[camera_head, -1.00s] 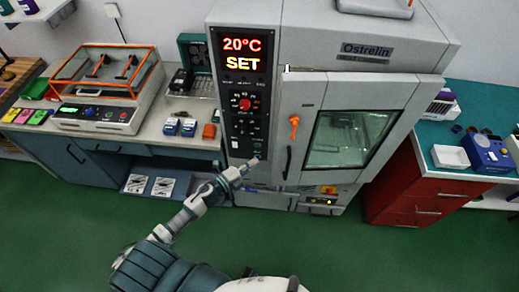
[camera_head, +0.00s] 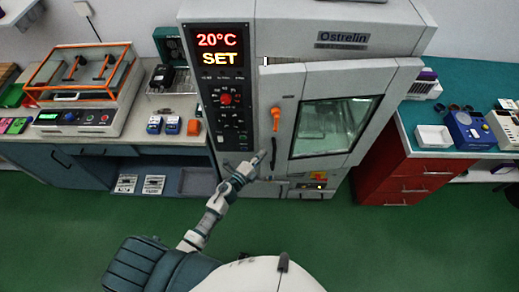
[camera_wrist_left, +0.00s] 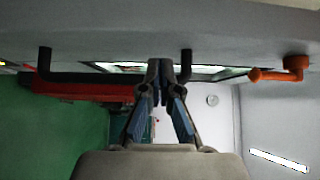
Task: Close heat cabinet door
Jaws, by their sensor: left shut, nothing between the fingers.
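The heat cabinet (camera_head: 228,135) is a tall grey unit with a panel reading 20°C SET. Its door (camera_head: 382,110) has a glass window and stands slightly ajar, its left edge out from the body. The door carries an orange latch (camera_head: 276,118) and a black handle (camera_head: 273,152). My left gripper (camera_head: 262,157) is shut and empty, close to the lower part of the handle. In the left wrist view its fingers (camera_wrist_left: 163,75) point at the door face, beside the handle (camera_wrist_left: 45,62) and the orange latch (camera_wrist_left: 275,74). I cannot tell whether they touch. My right gripper is out of view.
A bench with an orange-framed machine (camera_head: 85,90) stands at left. The green floor (camera_head: 400,245) in front is open.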

